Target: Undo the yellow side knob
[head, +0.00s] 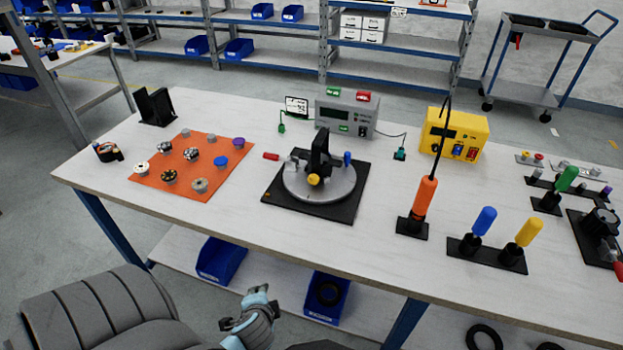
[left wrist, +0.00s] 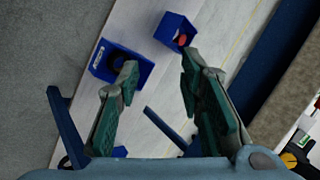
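The yellow side knob (head: 313,180) sits on the front of a black upright block (head: 319,150). The block stands on a grey round plate (head: 335,190) over a black base (head: 345,212), in the middle of the table. My left gripper (head: 250,308) is low in front of the table's near edge, well apart from the knob. In the left wrist view its two fingers (left wrist: 160,75) are spread with nothing between them. A small yellow and black thing (left wrist: 289,159) shows at that view's right edge; I cannot tell what it is. My right gripper is not in view.
An orange mat (head: 215,180) with several small parts lies left of the fixture. An orange-handled tool (head: 425,190) stands upright to its right, with blue and yellow handles beyond. Grey and yellow boxes (head: 455,132) stand behind. The table's near strip is clear. Blue bins (head: 222,260) sit on the lower shelf.

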